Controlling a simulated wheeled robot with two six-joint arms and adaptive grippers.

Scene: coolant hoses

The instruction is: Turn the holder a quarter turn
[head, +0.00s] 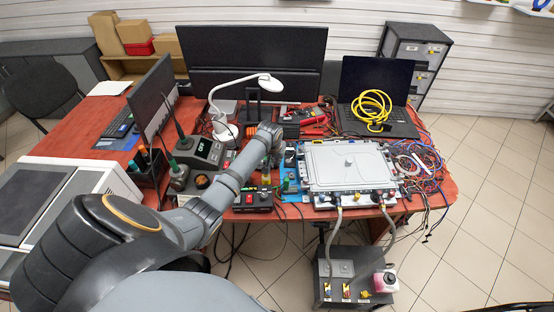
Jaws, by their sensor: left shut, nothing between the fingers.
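My left arm reaches in from the lower left over the table. My left gripper (277,160) is shut and empty, small in the picture, above the small tools left of the grey battery-like case. I cannot tell for certain which thing is the holder. A dark box-shaped holder with orange- and green-topped tools (148,166) stands on the table's left part, apart from the gripper. The grey case (345,165) lies flat on the table, right of the gripper. Two hoses (337,222) run from its front edge down to a dark unit. My right gripper is out of view.
The dark unit (341,262) stands on the floor, with a pink-and-white container (386,281) on it. A white desk lamp (222,128), a soldering station (205,152) and a laptop with a yellow coil (371,107) crowd the table. Loose cables (424,170) lie at right. The floor at right is clear.

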